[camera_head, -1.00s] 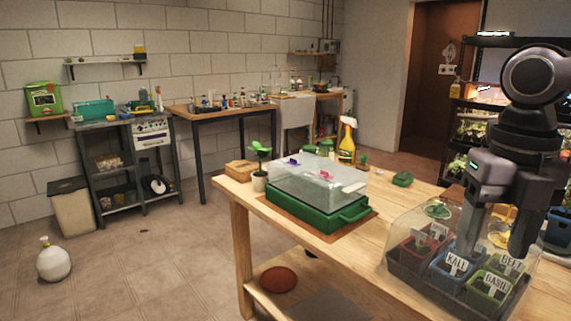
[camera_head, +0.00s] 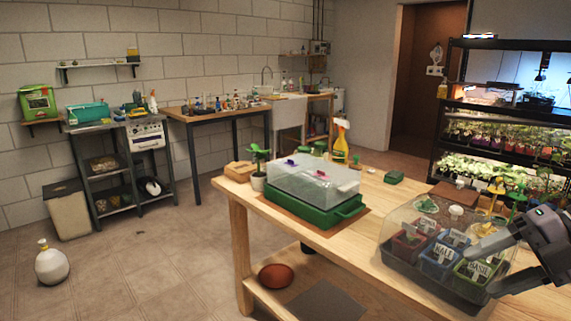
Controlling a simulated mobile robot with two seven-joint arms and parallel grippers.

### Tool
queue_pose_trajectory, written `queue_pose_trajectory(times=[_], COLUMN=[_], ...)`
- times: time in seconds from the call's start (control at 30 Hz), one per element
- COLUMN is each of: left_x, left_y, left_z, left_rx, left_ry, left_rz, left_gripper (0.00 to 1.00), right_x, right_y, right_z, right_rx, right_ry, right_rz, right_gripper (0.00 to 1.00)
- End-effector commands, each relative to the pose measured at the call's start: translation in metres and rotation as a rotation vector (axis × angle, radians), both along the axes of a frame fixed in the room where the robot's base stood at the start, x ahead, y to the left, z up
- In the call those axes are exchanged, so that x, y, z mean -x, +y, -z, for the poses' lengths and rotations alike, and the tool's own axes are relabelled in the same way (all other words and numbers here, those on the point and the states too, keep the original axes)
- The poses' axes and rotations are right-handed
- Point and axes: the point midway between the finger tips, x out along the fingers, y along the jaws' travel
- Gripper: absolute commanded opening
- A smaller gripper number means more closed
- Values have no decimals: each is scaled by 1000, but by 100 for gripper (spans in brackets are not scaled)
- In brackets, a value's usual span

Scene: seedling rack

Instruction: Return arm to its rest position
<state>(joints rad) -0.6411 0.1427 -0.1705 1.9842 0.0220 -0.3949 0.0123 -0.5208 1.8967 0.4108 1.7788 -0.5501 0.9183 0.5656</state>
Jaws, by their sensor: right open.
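My right gripper (camera_head: 482,270) is at the lower right, with its two fingers apart and pointing left. It is empty, in front of the right side of a clear-covered dark tray (camera_head: 418,284). The tray holds labelled pots, among them a blue KALE pot (camera_head: 437,268), a green BASIL pot (camera_head: 466,279) and a red pot (camera_head: 405,243). The rest of the right arm runs out of the picture at the right edge. My left gripper is not in view.
A green propagator with a clear lid (camera_head: 318,218) stands on the wooden table (camera_head: 345,265). A lit plant rack (camera_head: 440,165) stands behind. Floor at left is mostly clear.

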Motion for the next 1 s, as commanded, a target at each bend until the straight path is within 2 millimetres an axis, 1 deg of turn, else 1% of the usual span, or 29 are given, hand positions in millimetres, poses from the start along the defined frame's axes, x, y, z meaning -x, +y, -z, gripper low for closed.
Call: queue_pose_trajectory(times=[0.03,0.1,0.17,0.37,0.57,0.6,0.73,0.83,0.97,1.0], left_x=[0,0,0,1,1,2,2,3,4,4], left_y=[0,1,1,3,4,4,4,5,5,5], left_z=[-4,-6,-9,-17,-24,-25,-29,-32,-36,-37], left_rx=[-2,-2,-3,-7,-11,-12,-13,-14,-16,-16], left_ry=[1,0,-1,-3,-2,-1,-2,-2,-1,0], left_rz=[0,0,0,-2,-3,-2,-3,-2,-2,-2], left_gripper=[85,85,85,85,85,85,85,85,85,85], right_x=[0,-1,-1,4,18,22,38,53,75,82], right_y=[-7,-16,-24,-46,-59,-59,-56,-47,-25,-15], right_z=[6,17,28,69,119,131,168,197,233,243], right_rx=[-76,-167,-243,-465,-647,-678,-768,-826,-886,-902], right_ry=[-10,-27,-39,-58,-34,-23,28,86,185,222], right_rz=[55,135,207,467,750,808,996,1139,1316,1368], right_gripper=[60,60,60,60,60,60,60,60,60,60])
